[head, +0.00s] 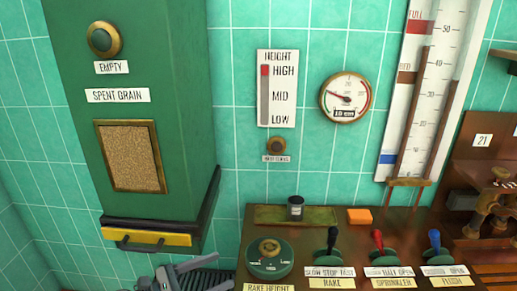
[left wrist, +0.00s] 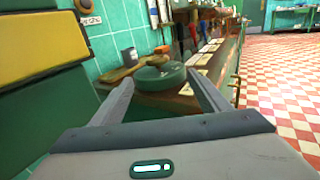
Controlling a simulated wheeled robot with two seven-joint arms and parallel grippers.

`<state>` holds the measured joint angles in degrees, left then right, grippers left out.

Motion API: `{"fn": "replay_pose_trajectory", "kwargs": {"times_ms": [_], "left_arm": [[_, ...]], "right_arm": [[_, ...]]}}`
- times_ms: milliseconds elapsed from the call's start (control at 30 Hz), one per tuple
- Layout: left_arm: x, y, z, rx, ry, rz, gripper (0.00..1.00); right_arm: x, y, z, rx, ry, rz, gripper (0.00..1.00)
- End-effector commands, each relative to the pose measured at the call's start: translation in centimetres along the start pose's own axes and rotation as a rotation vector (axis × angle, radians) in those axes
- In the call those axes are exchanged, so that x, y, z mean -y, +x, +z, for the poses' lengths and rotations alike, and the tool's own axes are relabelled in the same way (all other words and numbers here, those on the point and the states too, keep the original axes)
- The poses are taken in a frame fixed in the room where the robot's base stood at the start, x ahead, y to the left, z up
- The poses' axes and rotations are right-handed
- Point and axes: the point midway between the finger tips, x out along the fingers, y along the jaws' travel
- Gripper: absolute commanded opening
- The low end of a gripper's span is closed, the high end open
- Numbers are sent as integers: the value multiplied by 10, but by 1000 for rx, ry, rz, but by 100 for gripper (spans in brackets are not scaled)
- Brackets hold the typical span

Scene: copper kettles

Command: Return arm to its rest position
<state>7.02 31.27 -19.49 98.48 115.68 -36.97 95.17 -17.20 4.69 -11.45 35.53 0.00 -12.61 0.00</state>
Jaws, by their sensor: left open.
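My left gripper (head: 188,268) is at the bottom of the head view, below the green spent grain cabinet (head: 75,60) and left of the control desk (head: 235,225). In the left wrist view its two fingers (left wrist: 162,82) are spread apart with nothing held between them. The round green rake height dial (head: 270,258) is just right of the gripper in the head view. In the left wrist view the dial (left wrist: 158,75) shows beyond the fingertips; I see no contact. My right gripper is not in view.
The yellow drawer handle (head: 150,237) juts out above the gripper. The desk carries a dark jar (head: 295,207), an orange block (head: 359,216) and the rake (head: 331,240), sprinkler (head: 378,240) and flush (head: 434,240) levers. Open checkered floor (left wrist: 285,90) lies right of the desk.

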Motion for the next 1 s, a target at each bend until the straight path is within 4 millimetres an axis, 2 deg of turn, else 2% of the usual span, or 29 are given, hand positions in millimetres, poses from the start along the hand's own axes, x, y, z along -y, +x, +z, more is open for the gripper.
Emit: {"fn": "replay_pose_trajectory", "kwargs": {"times_ms": [167, 267, 400, 567, 700, 800, 1000], "left_arm": [[39, 3, -14, -40, 173, -67, 69], [72, 3, -28, -79, 347, -129, 69], [124, -2, -52, -143, 648, -239, 69], [173, -16, -83, -230, 1000, -375, 69], [204, -38, -109, -323, 1295, -512, 69], [220, -58, -125, -402, 1489, -623, 69], [236, -112, -148, -581, 1799, -889, 69]], "right_arm": [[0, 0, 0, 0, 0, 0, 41], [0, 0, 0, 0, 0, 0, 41], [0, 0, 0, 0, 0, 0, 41], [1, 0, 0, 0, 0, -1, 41], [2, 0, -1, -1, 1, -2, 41], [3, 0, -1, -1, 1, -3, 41], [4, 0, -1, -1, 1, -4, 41]]}}
